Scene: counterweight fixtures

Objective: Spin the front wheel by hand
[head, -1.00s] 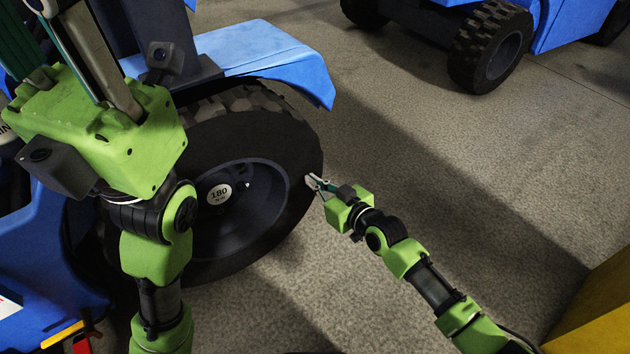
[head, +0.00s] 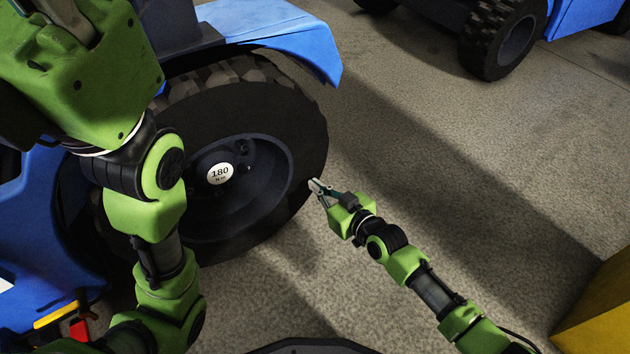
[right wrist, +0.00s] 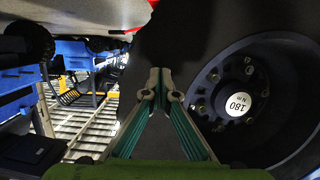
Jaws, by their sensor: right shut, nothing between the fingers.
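The front wheel (head: 280,110) is a large black tyre with chunky tread and a dark rim. The wheel fills the right of the right wrist view (right wrist: 185,40), label included (right wrist: 238,104). My right gripper (head: 316,187) is shut and empty, its tips at the wheel's right side, over the lower tyre near the rim. In the right wrist view its tips (right wrist: 160,88) meet against the dark tyre; contact is unclear. My left arm covers the wheel's left part.
A blue fender (head: 270,30) overhangs the wheel's top. Another blue vehicle with a black wheel (head: 500,40) stands at the back right. A yellow block (head: 598,310) is at the lower right. Grey floor (head: 430,150) is open between them.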

